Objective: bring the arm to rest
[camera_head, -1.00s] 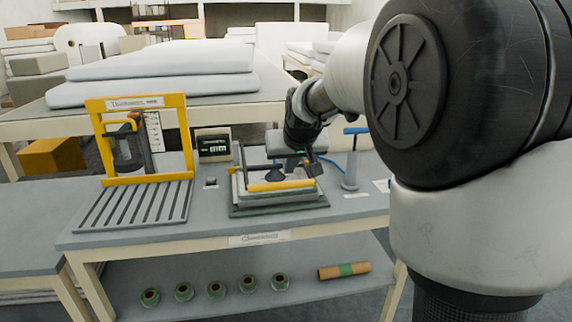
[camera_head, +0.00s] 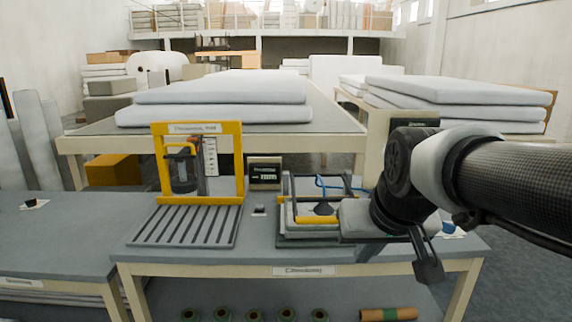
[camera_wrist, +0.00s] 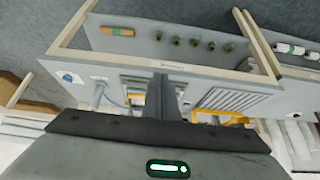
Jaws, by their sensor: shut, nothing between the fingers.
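My arm reaches in from the right in the head view, with the wrist at the right front of the workbench (camera_head: 265,248). My gripper (camera_head: 430,270) points down near the bench's front edge. It is shut and empty. In the wrist view the closed fingers (camera_wrist: 162,90) jut out from the palm, with the bench beyond them. The wrist hides part of the bench's right end and the right side of the dark-based fixture (camera_head: 296,240) with a yellow bar.
A yellow-framed gauge (camera_head: 241,165) with a slatted plate (camera_head: 185,226) stands at left, beside a small display (camera_head: 264,173). Several green-wrapped rolls (camera_head: 251,315) and a brown tube (camera_head: 388,314) lie on the lower shelf. White wadding slabs (camera_head: 215,117) lie on tables behind.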

